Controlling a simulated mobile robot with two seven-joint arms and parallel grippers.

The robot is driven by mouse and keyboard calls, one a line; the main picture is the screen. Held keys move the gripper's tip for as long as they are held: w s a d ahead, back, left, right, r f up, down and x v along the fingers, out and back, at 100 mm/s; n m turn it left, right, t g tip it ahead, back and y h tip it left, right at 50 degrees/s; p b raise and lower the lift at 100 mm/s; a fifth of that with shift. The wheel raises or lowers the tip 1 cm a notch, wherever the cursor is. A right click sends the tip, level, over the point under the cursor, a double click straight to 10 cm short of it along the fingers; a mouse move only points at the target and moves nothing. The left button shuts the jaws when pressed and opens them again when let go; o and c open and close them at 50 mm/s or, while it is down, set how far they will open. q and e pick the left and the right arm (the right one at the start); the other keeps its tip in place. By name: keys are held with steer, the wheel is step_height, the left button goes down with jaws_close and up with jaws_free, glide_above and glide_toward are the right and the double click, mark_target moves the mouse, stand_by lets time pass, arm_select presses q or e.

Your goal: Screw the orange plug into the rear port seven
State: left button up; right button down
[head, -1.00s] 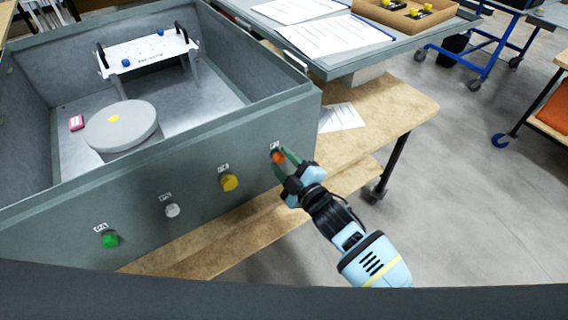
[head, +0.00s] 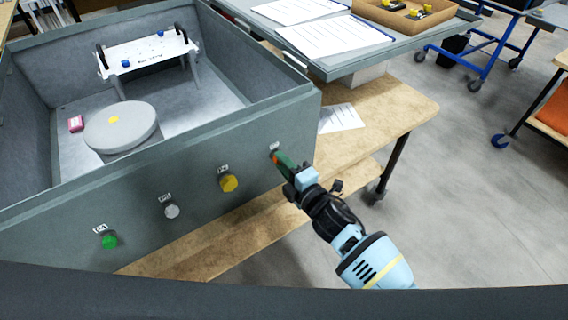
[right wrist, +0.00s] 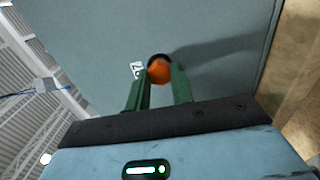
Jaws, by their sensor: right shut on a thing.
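The orange plug (head: 276,158) is at the rightmost port on the near wall of the grey analyser case (head: 150,195). In the right wrist view the plug (right wrist: 159,70) sits between the green fingertips, against the wall beside a small label (right wrist: 137,69) that seems to read 7. My right gripper (head: 283,163) is shut on the plug, and its fingers partly hide it in the head view. How deep the plug sits in the port cannot be told. My left gripper is not in view.
Yellow (head: 229,183), white (head: 172,211) and green (head: 109,242) plugs sit in the wall's other ports, left of my gripper. A wooden bench (head: 400,110) lies under and right of the case. A grey tray with papers (head: 335,60) stands behind.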

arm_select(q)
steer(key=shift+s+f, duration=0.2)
arm_select(e)
steer(key=m, duration=1.9)
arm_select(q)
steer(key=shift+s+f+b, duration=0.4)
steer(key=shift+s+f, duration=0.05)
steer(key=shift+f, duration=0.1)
arm_select(e)
steer(key=m, duration=0.6)
